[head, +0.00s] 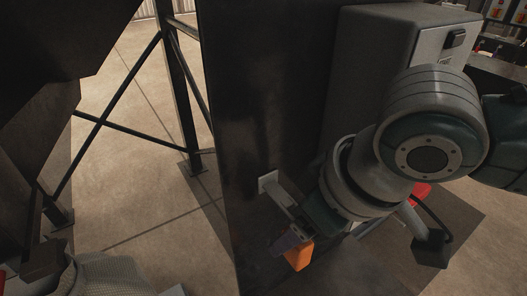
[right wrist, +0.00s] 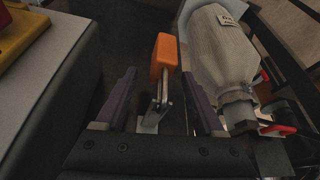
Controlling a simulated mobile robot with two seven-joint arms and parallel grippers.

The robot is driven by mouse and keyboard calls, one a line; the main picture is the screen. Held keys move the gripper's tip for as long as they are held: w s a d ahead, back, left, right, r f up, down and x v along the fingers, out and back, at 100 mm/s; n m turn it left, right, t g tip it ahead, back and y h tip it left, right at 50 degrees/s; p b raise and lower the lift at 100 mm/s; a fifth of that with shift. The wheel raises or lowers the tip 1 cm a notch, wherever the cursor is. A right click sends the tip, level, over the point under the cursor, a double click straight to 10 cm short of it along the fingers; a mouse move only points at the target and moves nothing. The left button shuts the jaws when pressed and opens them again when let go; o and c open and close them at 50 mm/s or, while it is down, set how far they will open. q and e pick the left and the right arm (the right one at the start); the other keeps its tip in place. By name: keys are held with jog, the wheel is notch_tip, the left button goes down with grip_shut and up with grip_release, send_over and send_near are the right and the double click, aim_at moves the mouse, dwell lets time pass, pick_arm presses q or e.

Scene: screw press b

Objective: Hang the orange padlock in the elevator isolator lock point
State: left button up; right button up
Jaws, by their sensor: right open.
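The orange padlock (head: 299,255) is beside a dark upright panel, at the tip of my right arm. In the right wrist view the padlock (right wrist: 164,55) is between the two purple fingers, with gaps at both sides. Its metal shackle (right wrist: 164,92) runs down to a pale metal bracket (right wrist: 150,122); the shackle seems to meet the bracket, but I cannot tell whether it passes through. My right gripper (right wrist: 160,88) is open around the padlock, and in the head view it (head: 290,240) is partly hidden by its own wrist. A pale plate (head: 268,182) with an arm sits on the panel. My left gripper is not in view.
A grey cabinet (head: 380,50) with a black handle stands behind my right arm. A yellow and red part (right wrist: 20,30) shows on a grey box in the wrist view. A labelled grey sack (right wrist: 222,50) with red-handled fittings is close at right. Open floor (head: 130,180) lies left.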

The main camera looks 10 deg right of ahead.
jog(key=shift+c, duration=0.4)
grip_shut()
dwell(0.6)
